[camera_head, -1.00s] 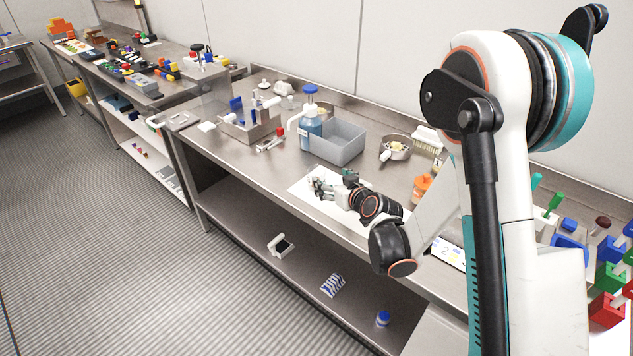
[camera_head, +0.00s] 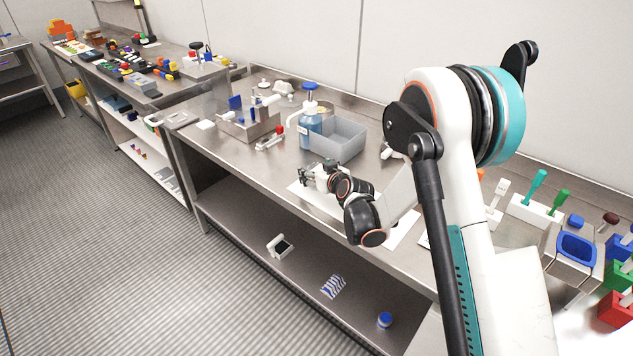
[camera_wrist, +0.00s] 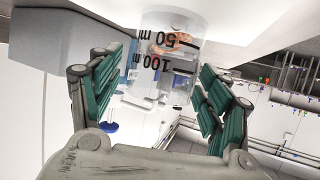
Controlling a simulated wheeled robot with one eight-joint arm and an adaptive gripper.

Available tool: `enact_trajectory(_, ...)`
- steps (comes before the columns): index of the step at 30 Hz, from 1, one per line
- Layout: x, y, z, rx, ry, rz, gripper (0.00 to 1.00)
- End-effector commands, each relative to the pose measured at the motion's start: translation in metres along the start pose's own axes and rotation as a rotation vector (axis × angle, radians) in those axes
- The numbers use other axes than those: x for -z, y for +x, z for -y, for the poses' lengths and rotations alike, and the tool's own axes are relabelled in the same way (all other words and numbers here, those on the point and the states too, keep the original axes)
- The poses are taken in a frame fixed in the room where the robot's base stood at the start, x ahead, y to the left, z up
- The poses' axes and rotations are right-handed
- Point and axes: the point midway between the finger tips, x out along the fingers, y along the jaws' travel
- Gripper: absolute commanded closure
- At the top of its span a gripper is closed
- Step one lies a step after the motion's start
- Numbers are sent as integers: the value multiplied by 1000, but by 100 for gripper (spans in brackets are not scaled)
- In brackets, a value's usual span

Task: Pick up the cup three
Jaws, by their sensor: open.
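A clear measuring cup (camera_wrist: 172,62) with black "50 m" and "100 m" marks, seen upside down, stands in the upper middle of the wrist view. My gripper (camera_wrist: 160,75) is open. Its green-padded fingers are on either side of the cup, with gaps showing. In the head view my gripper (camera_head: 306,176) is low over the worktable by the white sheet. The cup cannot be made out there. No mark in view tells which cup is number three.
A grey bin (camera_head: 338,142) and a blue pump bottle (camera_head: 310,128) stand just behind my gripper. A metal holder (camera_head: 250,124) is to the left. Handled tools (camera_head: 540,182) and a blue tray (camera_head: 577,247) are at right. The table's front edge is near.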

Motion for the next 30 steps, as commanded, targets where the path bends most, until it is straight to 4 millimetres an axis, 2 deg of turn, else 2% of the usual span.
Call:
enact_trajectory(4, 1, -1, 0, 0, 0, 0, 29)
enact_trajectory(10, 0, -1, 0, 0, 0, 0, 74)
enact_trajectory(11, 0, -1, 0, 0, 0, 0, 77)
enact_trajectory(23, 4, -2, 0, 0, 0, 0, 77)
enact_trajectory(30, 28, -13, 0, 0, 0, 0, 77)
